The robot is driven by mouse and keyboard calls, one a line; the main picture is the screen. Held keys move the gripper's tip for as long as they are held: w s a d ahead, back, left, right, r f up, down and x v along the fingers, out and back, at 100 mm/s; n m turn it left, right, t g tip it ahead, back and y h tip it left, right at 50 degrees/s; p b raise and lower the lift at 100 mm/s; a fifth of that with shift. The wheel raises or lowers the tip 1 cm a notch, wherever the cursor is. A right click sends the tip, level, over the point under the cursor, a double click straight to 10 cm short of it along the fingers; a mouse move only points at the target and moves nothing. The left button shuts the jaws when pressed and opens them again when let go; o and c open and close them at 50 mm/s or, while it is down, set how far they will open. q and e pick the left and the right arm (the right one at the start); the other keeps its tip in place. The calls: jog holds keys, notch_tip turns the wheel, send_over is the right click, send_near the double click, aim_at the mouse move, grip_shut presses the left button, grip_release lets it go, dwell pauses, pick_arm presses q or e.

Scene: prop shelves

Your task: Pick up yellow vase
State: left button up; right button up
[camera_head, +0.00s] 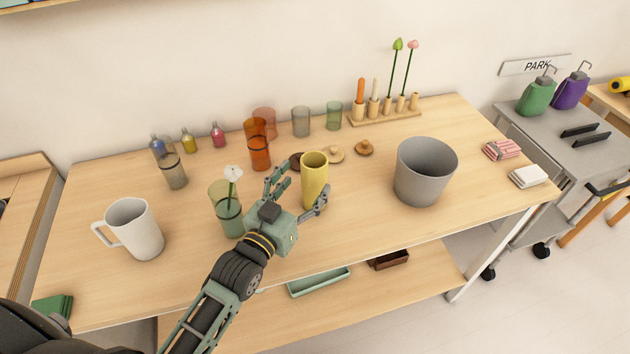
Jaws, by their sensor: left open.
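The yellow vase (314,178) stands upright near the middle of the wooden table in the head view. My left gripper (300,187) reaches in from the lower left. Its fingers are open, one on the left side of the vase and one at its lower right. The vase's lower left part is partly hidden by the gripper. I cannot tell whether the fingers touch it. My right gripper is not in view.
A green glass with a white flower (227,208) stands close left of my left gripper. A grey bucket (424,172) is to the right, a white mug (132,230) to the left. Several glasses and wooden lids (364,148) are behind. The table front (370,225) is clear.

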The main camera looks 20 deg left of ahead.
aim_at(308, 181)
pick_arm(q)
jog(key=w, duration=0.2)
jog(key=w+d+p, duration=0.1)
jog(key=w, duration=0.1)
jog(key=shift+f, duration=0.1)
jog(key=shift+w+f, duration=0.15)
jog(key=shift+w, duration=0.4)
jog(key=c, duration=1.6)
jog(key=shift+c, duration=0.4)
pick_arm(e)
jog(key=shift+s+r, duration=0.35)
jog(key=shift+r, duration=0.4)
pick_arm(q)
jog(key=shift+r, duration=0.25)
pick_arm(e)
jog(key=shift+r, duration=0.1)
